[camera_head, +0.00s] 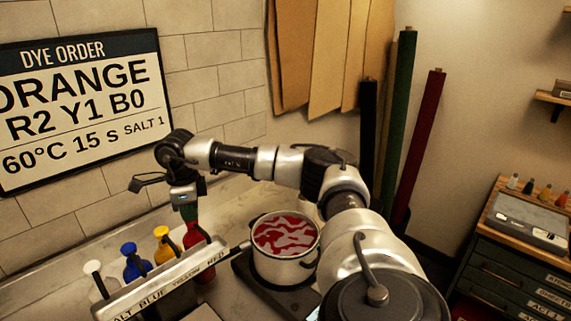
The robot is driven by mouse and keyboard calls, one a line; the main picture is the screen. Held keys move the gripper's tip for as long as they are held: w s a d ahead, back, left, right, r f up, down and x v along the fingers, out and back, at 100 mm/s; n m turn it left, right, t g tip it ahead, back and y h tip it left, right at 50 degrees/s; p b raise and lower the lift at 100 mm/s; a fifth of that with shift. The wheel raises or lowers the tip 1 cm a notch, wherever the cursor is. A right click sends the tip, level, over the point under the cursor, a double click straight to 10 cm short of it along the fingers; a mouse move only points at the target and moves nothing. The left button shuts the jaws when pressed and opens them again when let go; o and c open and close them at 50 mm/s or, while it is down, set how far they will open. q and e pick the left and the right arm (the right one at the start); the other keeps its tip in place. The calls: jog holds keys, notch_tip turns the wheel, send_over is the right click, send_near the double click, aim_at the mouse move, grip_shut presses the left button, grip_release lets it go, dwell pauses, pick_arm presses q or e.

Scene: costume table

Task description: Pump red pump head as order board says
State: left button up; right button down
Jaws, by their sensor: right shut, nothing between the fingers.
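The order board (82,105) on the left wall reads DYE ORDER, ORANGE, R2 Y1 B0, 60°C 15 S, SALT 1. The red pump bottle (194,238) stands at the right end of a labelled rack (165,279). My right gripper (188,212) points down right over the red bottle, shut with nothing between its fingers. It hides the red pump head, so I cannot tell whether they touch. A yellow bottle (166,249), a blue bottle (136,265) and a pale salt bottle (103,284) stand to its left. My left gripper is not in view.
A white pot (284,268) with red and pale swirled contents stands on a dark hot plate (244,263) just right of the rack. My right arm reaches over the pot's back side. Fabric rolls (396,115) lean at the back wall. A drawer cabinet (515,270) stands at right.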

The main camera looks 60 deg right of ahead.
jog(key=shift+f, duration=0.1)
jog(key=shift+r+p, duration=1.45)
jog(key=shift+r, duration=0.35)
notch_tip(320, 180, up, 6)
jog(key=p, duration=0.4)
jog(key=shift+p, duration=0.3)
